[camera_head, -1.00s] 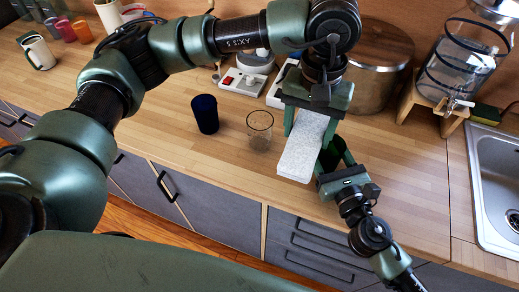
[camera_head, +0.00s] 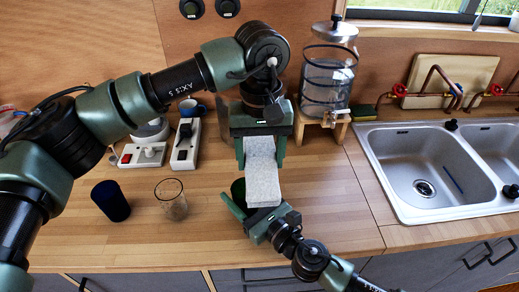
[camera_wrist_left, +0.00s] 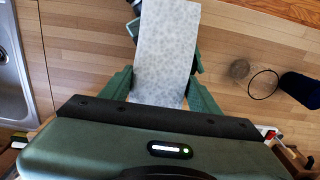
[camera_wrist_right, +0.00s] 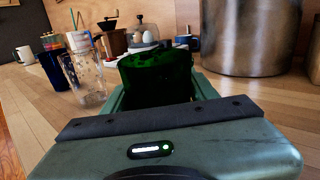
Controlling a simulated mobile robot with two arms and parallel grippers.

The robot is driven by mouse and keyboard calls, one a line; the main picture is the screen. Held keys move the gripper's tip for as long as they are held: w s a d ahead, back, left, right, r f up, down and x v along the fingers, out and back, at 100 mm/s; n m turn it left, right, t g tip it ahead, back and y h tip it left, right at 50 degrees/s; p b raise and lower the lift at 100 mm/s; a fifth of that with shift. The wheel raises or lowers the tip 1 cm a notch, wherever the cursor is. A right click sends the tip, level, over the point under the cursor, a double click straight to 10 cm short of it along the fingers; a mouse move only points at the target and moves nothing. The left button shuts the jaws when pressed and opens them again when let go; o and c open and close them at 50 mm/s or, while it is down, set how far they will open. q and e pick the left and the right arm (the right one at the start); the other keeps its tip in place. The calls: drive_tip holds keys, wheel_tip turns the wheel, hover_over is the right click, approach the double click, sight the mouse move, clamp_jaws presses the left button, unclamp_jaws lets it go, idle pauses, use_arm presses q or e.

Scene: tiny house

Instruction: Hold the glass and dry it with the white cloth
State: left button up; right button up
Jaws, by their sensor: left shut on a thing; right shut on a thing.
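The white cloth (camera_head: 263,188), a speckled pale folded strip, hangs down from my left gripper (camera_head: 261,150), which is shut on its upper end. It also shows in the left wrist view (camera_wrist_left: 165,50). My right gripper (camera_head: 245,212) is lower and shut on a dark green glass (camera_head: 238,190). The glass is mostly hidden in the head view behind the cloth and gripper. The right wrist view shows the glass (camera_wrist_right: 155,80) between the fingers. The cloth's lower end is close to the glass and right gripper; I cannot tell whether they touch.
A dark blue glass (camera_head: 111,201) and a clear glass (camera_head: 172,200) stand on the wooden counter (camera_head: 330,210) to the left. A large metal pot (camera_wrist_right: 250,35) and a water dispenser (camera_head: 328,75) stand behind. A double sink (camera_head: 425,165) is at right.

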use_arm(q)
drive_tip(key=shift+f, duration=1.75)
drive_tip(key=shift+a+f, duration=0.3)
drive_tip(key=shift+f, duration=0.65)
drive_tip(key=a, duration=0.6)
drive_tip(key=shift+a+f, duration=0.25)
drive_tip(key=shift+f, duration=0.1)
drive_tip(key=shift+d+r, duration=0.1)
drive_tip(key=shift+d, duration=3.45)
drive_tip(key=shift+c, duration=0.5)
drive_tip(key=shift+s+a, duration=0.1)
drive_tip(key=shift+a, duration=0.1)
drive_tip(key=shift+c, duration=0.8)
drive_tip(key=shift+a, duration=3.35)
drive_tip(key=shift+d, duration=3.55)
drive_tip(key=shift+a, duration=0.15)
drive_tip(key=shift+c, duration=0.8)
drive_tip(key=shift+a, duration=3.45)
drive_tip(key=shift+d, duration=2.9)
drive_tip(key=shift+d+r, duration=0.1)
drive_tip(key=shift+d, duration=0.75)
clamp_jaws()
wheel_tip(320, 180, up, 4)
drive_tip(key=shift+f, duration=0.15)
drive_tip(key=shift+a+r, duration=0.15)
drive_tip(key=shift+r, duration=2.45)
